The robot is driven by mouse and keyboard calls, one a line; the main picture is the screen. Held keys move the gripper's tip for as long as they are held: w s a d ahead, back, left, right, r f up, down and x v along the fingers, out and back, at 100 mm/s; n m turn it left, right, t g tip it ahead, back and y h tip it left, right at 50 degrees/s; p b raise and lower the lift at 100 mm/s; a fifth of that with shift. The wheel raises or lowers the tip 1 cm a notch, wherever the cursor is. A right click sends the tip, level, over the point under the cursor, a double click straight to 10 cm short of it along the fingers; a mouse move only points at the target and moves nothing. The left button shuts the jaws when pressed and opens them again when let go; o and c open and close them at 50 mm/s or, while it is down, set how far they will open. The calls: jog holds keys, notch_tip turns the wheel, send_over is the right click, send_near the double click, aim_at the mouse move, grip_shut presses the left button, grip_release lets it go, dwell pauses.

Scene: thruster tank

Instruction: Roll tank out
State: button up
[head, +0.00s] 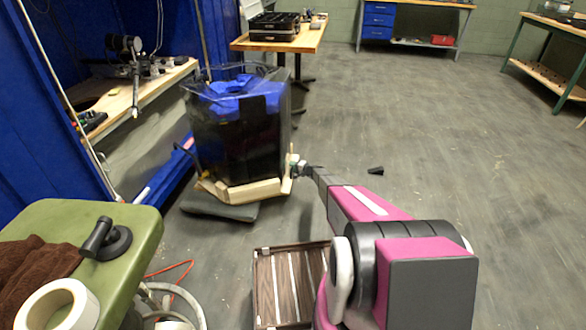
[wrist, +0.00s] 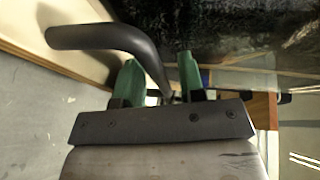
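The tank (head: 235,140) is a dark, glossy box with blue material at its top, wrapped in clear sheeting. It stands on a pale wooden base (head: 250,191), partly inside the blue-walled bay. My gripper (head: 299,168) is at the tank's lower right corner. In the wrist view, the gripper's two green fingers (wrist: 159,75) stand apart, with the end of a dark bent handle (wrist: 100,40) between them. A bright gap shows beside the handle, and I see no clear grip on it. The tank's dark side (wrist: 240,35) fills the upper right there.
A dark grey mat (head: 220,207) lies at the base's front. A wooden slatted crate (head: 262,285) and a green-topped cart (head: 135,225) are near me. A wooden table (head: 310,38) stands behind the tank. A small black object (head: 376,170) lies on the otherwise open floor to the right.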

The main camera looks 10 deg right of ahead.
grip_shut()
